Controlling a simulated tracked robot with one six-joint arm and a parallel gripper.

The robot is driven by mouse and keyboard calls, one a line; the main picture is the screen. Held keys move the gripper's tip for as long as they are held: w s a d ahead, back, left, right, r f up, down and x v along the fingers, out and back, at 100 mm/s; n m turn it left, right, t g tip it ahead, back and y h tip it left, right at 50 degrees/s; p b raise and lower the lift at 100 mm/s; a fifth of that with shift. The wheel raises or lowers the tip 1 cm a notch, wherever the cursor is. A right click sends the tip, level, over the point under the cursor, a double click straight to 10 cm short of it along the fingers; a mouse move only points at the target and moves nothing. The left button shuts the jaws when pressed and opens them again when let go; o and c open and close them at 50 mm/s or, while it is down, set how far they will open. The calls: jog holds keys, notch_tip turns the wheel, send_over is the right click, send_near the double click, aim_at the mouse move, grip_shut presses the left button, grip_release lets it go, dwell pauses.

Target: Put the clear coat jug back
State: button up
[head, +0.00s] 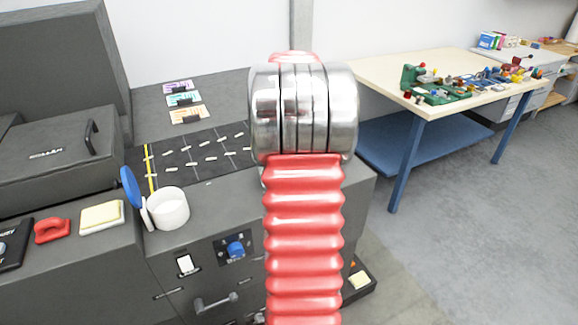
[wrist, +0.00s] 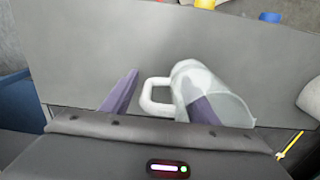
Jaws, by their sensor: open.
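The clear coat jug (wrist: 222,92) shows in the wrist view as a translucent, whitish jug with a white loop handle (wrist: 146,97) on its left side. It is near a grey surface; I cannot tell if it touches it. My gripper (wrist: 160,105) is open, with two purple fingers. The handle lies between the fingers. The right finger overlaps the jug's body and shows through it; I cannot tell whether it is inside or behind. In the head view my red arm and metal wrist block the middle, and neither jug nor fingers can be seen.
A white tub (head: 170,213) with a blue lid beside it, a yellow sponge (head: 102,217) and a red handle (head: 52,230) sit on the grey machine. A dark slotted mat (head: 190,158) and several coloured cards lie behind. A cream workbench (head: 385,75) with tools stands right.

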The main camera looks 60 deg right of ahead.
notch_tip(320, 180, up, 12)
jog(key=shift+f, duration=0.15)
dwell(0.3)
dwell(0.5)
jog(key=shift+w+a, duration=0.1)
jog(key=shift+a, duration=0.15)
jog(key=w+a+r+n+t+h, duration=0.1)
jog(key=w+a+n, duration=0.1)
jog(key=a, duration=1.1)
jog(key=w+a+r+n+t, duration=0.1)
jog(key=w+a+r, duration=0.15)
jog(key=a, duration=1.05)
jog(key=s+a+f+n+t, duration=0.1)
jog(key=s+a+f, duration=0.1)
jog(key=a, duration=0.4)
jog(key=s+a+f+n+t, duration=0.1)
jog(key=s+a+f, duration=0.2)
jog(key=a, duration=0.4)
jog(key=s+a+f+n+t+y, duration=0.1)
jog(key=s+a+f, duration=0.2)
jog(key=a, duration=0.4)
jog(key=shift+s+t, duration=0.3)
jog(key=shift+s, duration=0.45)
